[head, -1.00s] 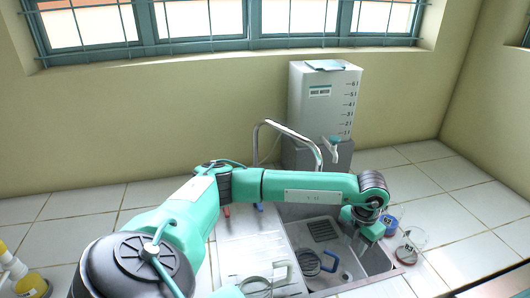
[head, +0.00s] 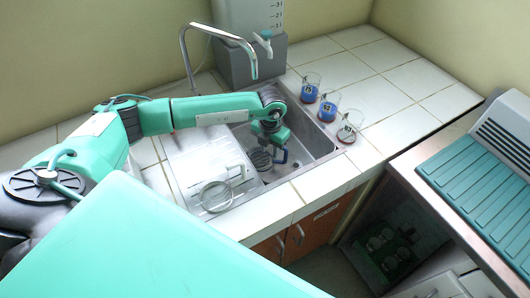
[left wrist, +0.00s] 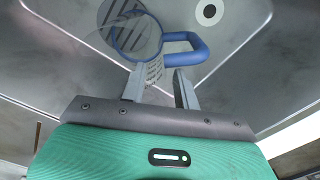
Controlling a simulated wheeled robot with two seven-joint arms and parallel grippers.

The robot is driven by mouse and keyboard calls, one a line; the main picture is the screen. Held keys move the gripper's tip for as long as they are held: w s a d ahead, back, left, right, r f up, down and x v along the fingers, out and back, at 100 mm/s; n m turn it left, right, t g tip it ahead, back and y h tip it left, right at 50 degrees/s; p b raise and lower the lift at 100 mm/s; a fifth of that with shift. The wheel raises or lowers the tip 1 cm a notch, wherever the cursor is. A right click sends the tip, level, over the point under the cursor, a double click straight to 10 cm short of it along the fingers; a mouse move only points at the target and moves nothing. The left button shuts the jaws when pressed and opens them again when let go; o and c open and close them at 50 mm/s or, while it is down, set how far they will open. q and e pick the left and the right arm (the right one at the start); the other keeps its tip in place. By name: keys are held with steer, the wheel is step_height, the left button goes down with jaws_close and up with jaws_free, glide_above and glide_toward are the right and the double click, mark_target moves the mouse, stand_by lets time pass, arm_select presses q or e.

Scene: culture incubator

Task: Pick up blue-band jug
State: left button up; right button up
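The blue-band jug (head: 260,159) is clear, with a blue handle, and stands in the sink basin. In the left wrist view the jug (left wrist: 134,28) shows its blue ring and handle just beyond the fingers. My left gripper (head: 268,139) reaches down into the sink over the jug. In the left wrist view its two fingers (left wrist: 160,88) are apart, with part of the jug's marked wall showing near the gap. I cannot tell whether they touch it. My right gripper is not in view.
A clear jug (head: 214,197) with a pale handle is on the drainboard (head: 190,165). Three labelled beakers (head: 328,107) stand right of the sink (head: 312,163). A curved tap (head: 215,32) and a water tank (head: 250,60) are behind. A ribbed teal unit (head: 480,190) is at right.

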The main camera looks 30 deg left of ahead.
arm_select(q)
steer(key=shift+f+p, duration=0.55)
steer(key=shift+f, duration=1.75)
steer(key=shift+c, duration=0.2)
jaws_close()
